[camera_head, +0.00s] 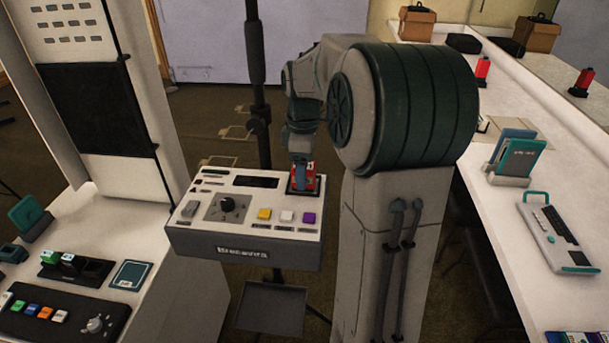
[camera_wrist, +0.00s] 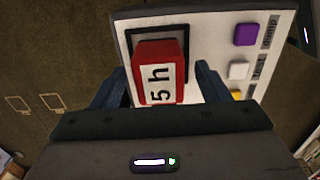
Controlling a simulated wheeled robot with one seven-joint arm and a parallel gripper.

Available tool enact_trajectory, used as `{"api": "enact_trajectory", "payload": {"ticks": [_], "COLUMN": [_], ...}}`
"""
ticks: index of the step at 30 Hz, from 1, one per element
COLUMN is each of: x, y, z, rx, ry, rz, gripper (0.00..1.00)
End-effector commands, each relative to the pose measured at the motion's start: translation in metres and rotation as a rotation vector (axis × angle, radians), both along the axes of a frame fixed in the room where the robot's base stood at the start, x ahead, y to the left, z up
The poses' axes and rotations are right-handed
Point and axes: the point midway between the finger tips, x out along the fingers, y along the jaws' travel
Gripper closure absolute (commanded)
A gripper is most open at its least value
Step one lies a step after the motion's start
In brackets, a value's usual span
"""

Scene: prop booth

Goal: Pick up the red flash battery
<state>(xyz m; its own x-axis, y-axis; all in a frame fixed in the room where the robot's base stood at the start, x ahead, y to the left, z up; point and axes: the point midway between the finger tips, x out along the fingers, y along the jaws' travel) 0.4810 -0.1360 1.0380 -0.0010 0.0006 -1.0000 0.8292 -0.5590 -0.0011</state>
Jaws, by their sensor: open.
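The red flash battery (camera_wrist: 160,72) is a red block with a white label reading "5 h". It stands in a dark slot at the back right corner of the white control panel (camera_head: 187,235), and it also shows in the head view (camera_head: 309,178). My gripper (camera_wrist: 158,84) is open, with one blue finger on each side of the battery. In the wrist view a small gap shows beside each finger. In the head view my gripper (camera_head: 302,173) comes down from above and partly hides the battery.
The panel carries a black knob (camera_head: 228,204) and yellow, white and purple buttons (camera_head: 309,218). A dark stand pole (camera_head: 257,90) rises close behind it. A white counter (camera_head: 510,210) at right holds a keyboard device (camera_head: 555,232) and a red object (camera_head: 482,67). A console (camera_head: 60,310) stands at left.

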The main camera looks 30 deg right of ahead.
Motion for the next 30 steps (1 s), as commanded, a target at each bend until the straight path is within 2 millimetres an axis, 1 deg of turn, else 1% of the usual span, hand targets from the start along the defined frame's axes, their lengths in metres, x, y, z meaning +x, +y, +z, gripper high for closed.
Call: {"api": "enact_trajectory", "payload": {"ticks": [1,4,12,14,15,17,18,19,26,30], "x": [-0.001,-0.001,-0.001,-0.001,-0.001,-0.001,-0.001,-0.001,0.000,0.000], "y": [-0.001,-0.001,-0.001,-0.001,-0.001,-0.001,-0.001,-0.001,-0.001,-0.001], "z": [-0.007,-0.016,-0.019,-0.018,-0.018,-0.018,-0.018,-0.018,-0.017,-0.012], "rx": [0.001,0.000,-0.001,-0.001,-0.001,-0.001,-0.001,-0.001,-0.001,-0.002], "ry": [0.003,0.000,-0.001,-0.001,-0.001,-0.001,-0.001,-0.001,-0.002,-0.005], "rz": [-0.002,-0.002,-0.001,-0.001,-0.001,-0.001,-0.001,-0.001,-0.001,-0.001], "gripper": [0.31,0.31,0.31,0.48,0.59,0.75,0.87,0.90,0.89,0.89]}}
